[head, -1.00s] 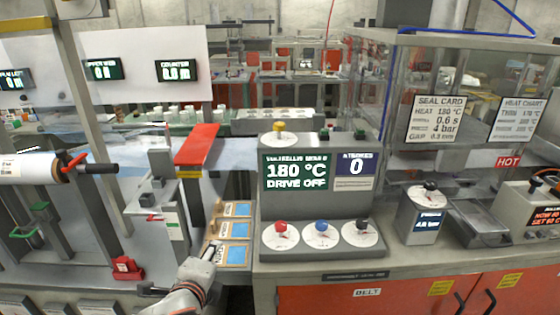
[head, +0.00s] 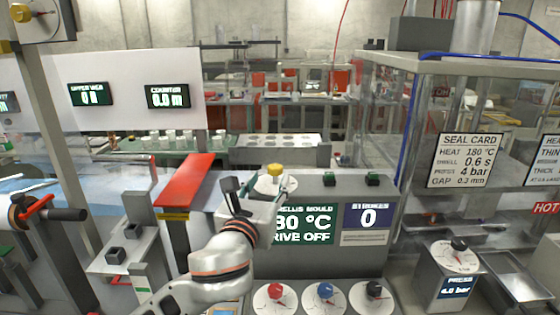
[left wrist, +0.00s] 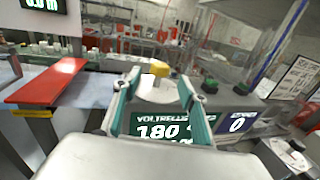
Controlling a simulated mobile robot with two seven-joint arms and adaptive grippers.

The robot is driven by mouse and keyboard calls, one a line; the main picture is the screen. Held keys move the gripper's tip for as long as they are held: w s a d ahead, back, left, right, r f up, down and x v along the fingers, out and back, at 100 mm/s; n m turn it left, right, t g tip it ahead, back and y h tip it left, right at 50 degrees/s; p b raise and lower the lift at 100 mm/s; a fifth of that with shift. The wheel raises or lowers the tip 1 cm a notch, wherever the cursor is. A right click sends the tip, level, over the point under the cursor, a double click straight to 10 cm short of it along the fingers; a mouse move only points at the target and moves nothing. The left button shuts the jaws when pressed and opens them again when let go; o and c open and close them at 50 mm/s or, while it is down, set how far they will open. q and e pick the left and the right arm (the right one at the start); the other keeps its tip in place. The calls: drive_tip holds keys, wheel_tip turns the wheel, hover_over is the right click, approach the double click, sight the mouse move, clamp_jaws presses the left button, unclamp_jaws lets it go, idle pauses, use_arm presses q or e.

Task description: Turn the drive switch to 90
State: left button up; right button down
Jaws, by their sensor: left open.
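A yellow knob (head: 275,169) stands on a round white dial on top of the grey console. I take it for the drive switch, but its dial markings are too small to read. The console display (head: 305,225), partly hidden by my arm, reads DRIVE OFF. My left gripper (head: 258,187) is open and empty just in front of the knob, overlapping the dial's edge. In the left wrist view, the yellow knob (left wrist: 159,69) shows between and beyond the two fingers of my left gripper (left wrist: 159,82). I see no clear contact. My right gripper is not in view.
Red, blue and black knobs (head: 325,291) sit on dials low on the console. Two green-black buttons (head: 372,179) stand right of the yellow knob. A red sloping bar (head: 187,180) rises at left. A clear-walled enclosure (head: 405,130) stands at right.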

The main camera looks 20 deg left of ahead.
sight(273, 172)
use_arm(q)
drive_tip(key=shift+w, duration=0.5)
drive_tip(key=shift+w+r, duration=0.1)
drive_tip(key=shift+w, duration=0.2)
drive_tip(key=w, duration=0.4)
drive_tip(key=shift+w+a, duration=0.2)
drive_tip(key=shift+w, duration=0.65)
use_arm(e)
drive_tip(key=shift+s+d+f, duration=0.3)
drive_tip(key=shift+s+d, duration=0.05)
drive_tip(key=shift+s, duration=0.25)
use_arm(q)
drive_tip(key=c, duration=1.1)
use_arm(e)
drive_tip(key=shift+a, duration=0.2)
